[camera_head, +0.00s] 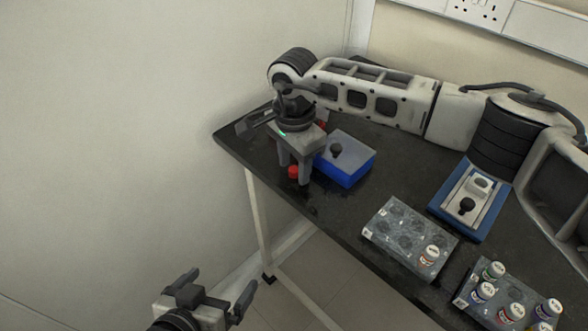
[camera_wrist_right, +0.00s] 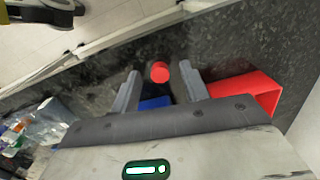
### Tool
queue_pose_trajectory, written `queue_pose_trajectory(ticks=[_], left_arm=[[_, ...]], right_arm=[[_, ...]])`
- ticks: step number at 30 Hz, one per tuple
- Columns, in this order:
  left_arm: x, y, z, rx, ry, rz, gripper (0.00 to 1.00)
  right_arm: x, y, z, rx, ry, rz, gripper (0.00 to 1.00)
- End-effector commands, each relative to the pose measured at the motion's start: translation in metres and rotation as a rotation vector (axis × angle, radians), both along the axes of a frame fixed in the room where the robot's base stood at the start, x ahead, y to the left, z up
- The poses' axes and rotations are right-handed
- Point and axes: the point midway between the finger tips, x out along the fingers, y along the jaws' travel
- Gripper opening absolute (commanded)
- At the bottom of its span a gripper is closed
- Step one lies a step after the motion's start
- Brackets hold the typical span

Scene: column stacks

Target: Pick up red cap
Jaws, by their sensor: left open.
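The red cap (camera_head: 293,172) is a small round piece near the table's left front edge. It also shows in the right wrist view (camera_wrist_right: 160,73). My right gripper (camera_head: 294,176) points down over this spot with its fingers apart. In the right wrist view, the cap appears in the gap between the two fingertips, with space visible on both sides. I cannot tell how far the fingertips are above the table. My left gripper (camera_head: 222,286) is open and empty, off the table at the bottom left.
A blue box (camera_head: 340,172) with a grey top stands right beside my right gripper. A red box (camera_wrist_right: 262,92) shows in the right wrist view. A grey rack (camera_head: 385,240) with one vial, another rack with several vials, and a blue-edged device (camera_head: 438,206) stand further right.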

Motion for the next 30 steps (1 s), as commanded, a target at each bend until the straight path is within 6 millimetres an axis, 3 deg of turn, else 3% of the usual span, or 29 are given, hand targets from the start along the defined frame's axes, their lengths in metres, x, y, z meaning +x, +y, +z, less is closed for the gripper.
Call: queue_pose_trajectory(ticks=[1,5,20,27,30], left_arm=[[0.001,0.000,0.001,0.000,-0.002,0.000,1.00],[0.002,0.000,0.002,-0.001,-0.007,-0.001,1.00],[0.004,0.000,0.004,-0.002,-0.013,0.000,1.00],[0.003,0.000,0.003,-0.003,-0.011,-0.001,1.00],[0.002,0.000,0.001,-0.005,-0.008,-0.001,1.00]], right_arm=[[0.000,0.000,0.000,0.000,0.000,0.000,0.34],[0.000,0.000,0.000,0.000,0.000,0.000,0.00],[0.000,0.000,0.005,0.001,-0.002,0.000,0.00],[0.000,0.000,0.035,0.002,-0.004,0.002,0.00],[-0.019,0.000,0.055,0.002,-0.005,0.007,0.00]])
